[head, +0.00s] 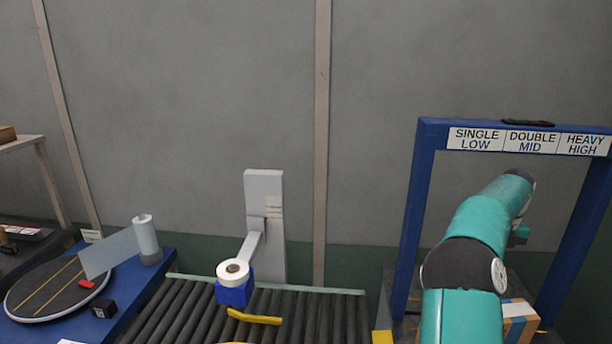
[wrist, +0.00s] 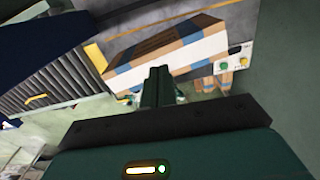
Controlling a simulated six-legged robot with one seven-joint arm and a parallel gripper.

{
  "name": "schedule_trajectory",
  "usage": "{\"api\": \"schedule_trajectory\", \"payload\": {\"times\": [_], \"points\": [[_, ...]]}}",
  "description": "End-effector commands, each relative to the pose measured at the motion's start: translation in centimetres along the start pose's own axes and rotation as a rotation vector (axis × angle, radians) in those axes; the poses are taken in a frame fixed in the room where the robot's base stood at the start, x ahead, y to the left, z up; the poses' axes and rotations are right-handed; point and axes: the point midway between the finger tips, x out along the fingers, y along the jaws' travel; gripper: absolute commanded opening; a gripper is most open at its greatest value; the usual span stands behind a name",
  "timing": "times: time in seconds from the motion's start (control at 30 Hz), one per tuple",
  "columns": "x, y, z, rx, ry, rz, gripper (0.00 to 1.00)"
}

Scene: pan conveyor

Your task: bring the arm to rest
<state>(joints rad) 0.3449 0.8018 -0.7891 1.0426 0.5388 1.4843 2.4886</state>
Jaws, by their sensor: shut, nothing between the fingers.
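My teal arm rises at the right in the head view, in front of the blue frame (head: 411,220), and bends at a black joint. My gripper is hidden or not clear there. In the wrist view my gripper (wrist: 157,78) is shut, its fingers together with nothing held. Beyond the fingertips lies a brown and white box (wrist: 190,47) with blue tape. I cannot tell the gap between the fingertips and the box.
A roller conveyor (head: 300,310) crosses the bottom middle, with a white post (head: 265,215) behind it. A turntable (head: 45,290) stands on a blue table at left. A label board (head: 530,140) tops the blue frame. A button box (wrist: 232,63) is beside the box.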

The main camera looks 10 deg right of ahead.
Motion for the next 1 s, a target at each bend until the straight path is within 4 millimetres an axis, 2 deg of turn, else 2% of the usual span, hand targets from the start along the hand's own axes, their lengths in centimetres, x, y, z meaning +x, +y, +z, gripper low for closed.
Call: {"api": "schedule_trajectory", "payload": {"times": [0.17,0.27,0.47,0.77,1.0], "points": [[-1.9,1.8,-1.1,-0.145,-0.041,0.029,0.00],[-3.7,4.0,-2.5,-0.327,-0.086,0.052,0.00],[-6.6,9.8,-6.3,-0.772,-0.182,0.072,0.00],[-9.4,19.5,-13.7,-1.505,-0.317,0.004,0.00],[-10.1,26.6,-21.2,-2.127,-0.386,-0.154,0.00]]}}
